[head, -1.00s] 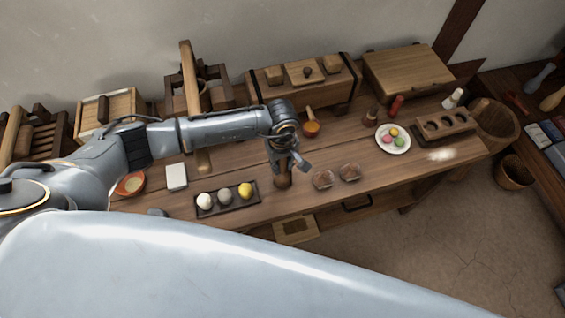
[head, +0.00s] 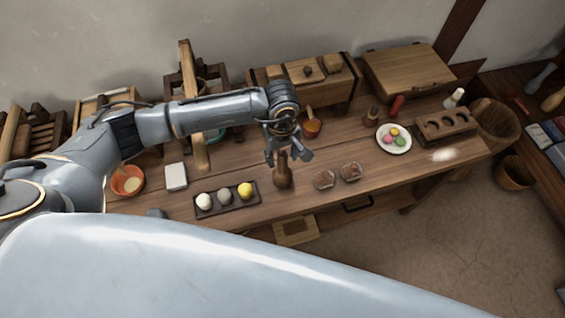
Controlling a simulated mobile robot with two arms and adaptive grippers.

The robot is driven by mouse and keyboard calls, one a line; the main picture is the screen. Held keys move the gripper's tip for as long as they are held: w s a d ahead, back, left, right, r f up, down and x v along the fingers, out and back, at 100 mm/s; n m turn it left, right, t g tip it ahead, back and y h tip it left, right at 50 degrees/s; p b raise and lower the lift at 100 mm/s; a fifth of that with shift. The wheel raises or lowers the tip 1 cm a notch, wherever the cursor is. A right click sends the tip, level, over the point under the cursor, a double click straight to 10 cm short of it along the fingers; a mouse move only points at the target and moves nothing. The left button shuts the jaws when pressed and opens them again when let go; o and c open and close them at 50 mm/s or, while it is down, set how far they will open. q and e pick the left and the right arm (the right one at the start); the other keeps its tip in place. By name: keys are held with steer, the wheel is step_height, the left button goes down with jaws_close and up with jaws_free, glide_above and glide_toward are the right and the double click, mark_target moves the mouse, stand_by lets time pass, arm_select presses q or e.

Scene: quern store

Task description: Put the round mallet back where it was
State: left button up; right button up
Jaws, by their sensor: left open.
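A brown wooden piece with a narrow upper part and a wider rounded base, which looks like the round mallet (head: 283,176), stands upright on the workbench, right of the dark tray with balls. My left gripper (head: 288,156) is open just above it, its fingers around or beside the mallet's top; whether they touch it I cannot tell. The mallet's lower body shows clear of the fingers. My right gripper is not in view.
The dark tray (head: 227,210) holds white, grey and yellow balls. Two small brown-filled dishes (head: 324,180) (head: 349,172) lie right of the mallet. A copper-coloured ladle-like piece (head: 312,127) lies behind it. A plate (head: 381,145) of coloured balls is further right.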

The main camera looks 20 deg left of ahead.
arm_select(q)
step_height(320, 180, up, 7)
steer(key=shift+s+b, duration=0.1)
steer(key=shift+b, duration=0.45)
